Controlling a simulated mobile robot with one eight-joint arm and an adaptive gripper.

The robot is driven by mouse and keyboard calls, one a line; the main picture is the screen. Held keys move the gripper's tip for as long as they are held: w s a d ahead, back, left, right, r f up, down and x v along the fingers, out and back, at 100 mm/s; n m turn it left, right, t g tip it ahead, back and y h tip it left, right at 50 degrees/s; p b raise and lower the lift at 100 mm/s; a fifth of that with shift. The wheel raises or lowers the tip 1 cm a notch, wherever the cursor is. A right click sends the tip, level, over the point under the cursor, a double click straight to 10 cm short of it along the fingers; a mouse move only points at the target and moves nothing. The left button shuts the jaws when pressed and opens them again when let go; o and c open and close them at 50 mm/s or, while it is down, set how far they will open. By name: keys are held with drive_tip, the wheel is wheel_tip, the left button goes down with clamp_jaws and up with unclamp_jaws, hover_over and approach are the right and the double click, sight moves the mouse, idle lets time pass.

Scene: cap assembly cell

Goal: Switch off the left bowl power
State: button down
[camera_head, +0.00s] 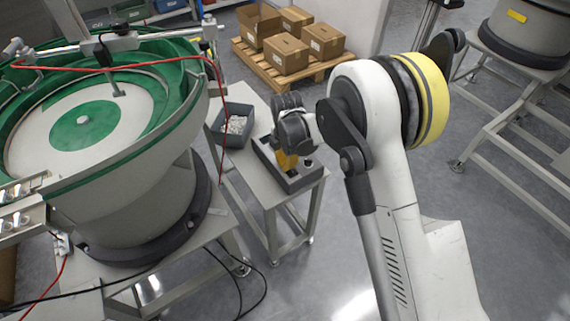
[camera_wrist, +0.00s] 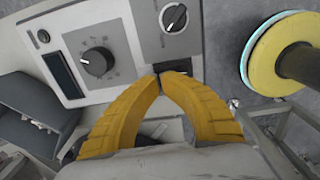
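The left bowl feeder (camera_head: 130,190), with a green and white bowl, stands at left in the head view. A grey control box (camera_head: 302,182) sits on a small side table to its right. My gripper (camera_head: 287,168) is over this box. In the wrist view, the box's pale panel (camera_wrist: 128,58) carries a large dial (camera_wrist: 97,62), a rotary switch (camera_wrist: 174,18), a round button (camera_wrist: 43,36) and a dark display (camera_wrist: 62,75). My yellow gripper fingers (camera_wrist: 160,80) meet at the tips, with nothing visible between them. A dark part (camera_wrist: 174,68) lies just past the tips, partly hidden.
A dark bin of small pale parts (camera_head: 234,125) stands behind the control box. Cardboard boxes (camera_head: 286,53) rest on a wooden pallet (camera_head: 262,66) at the back. Another feeder (camera_head: 520,35) stands on a frame at right. Black cables (camera_head: 240,280) hang below the left table.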

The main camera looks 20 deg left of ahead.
drive_tip(key=shift+r, duration=0.15)
drive_tip(key=shift+r+p, duration=0.4)
drive_tip(key=shift+r, duration=0.35)
drive_tip(key=shift+r, duration=0.35)
wheel_tip(320, 180, up, 13)
drive_tip(key=w+a+p, duration=0.1)
drive_tip(key=p, duration=0.5)
drive_tip(key=shift+a, duration=0.15)
